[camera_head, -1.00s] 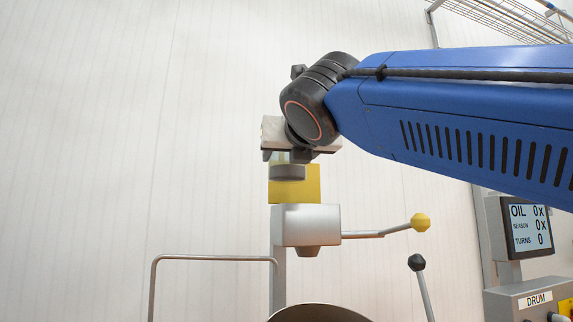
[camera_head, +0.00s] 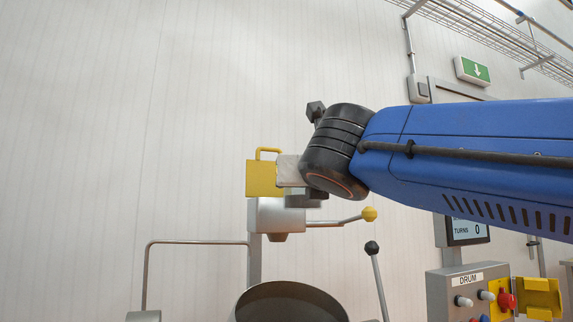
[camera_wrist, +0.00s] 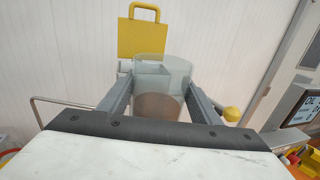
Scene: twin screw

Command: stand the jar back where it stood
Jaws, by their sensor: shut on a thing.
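The jar (camera_wrist: 178,70) is a clear glass cylinder with brownish contents low in it. It sits between the two grey fingers of my gripper (camera_wrist: 158,90) in the wrist view, and the gripper is shut on it. In the head view my gripper (camera_head: 301,196) is beside the yellow handled block and above the grey lever housing. The jar is mostly hidden there by my wrist. I cannot tell which spot the jar stood on.
The yellow block (camera_head: 262,179) with a loop handle stands above the grey housing (camera_head: 277,216), which has a yellow-knobbed lever (camera_head: 369,214). Below are a round metal drum (camera_head: 290,292) and a rail (camera_head: 197,242). A DRUM control box (camera_head: 470,288) and a yellow bracket (camera_head: 540,295) are at lower right.

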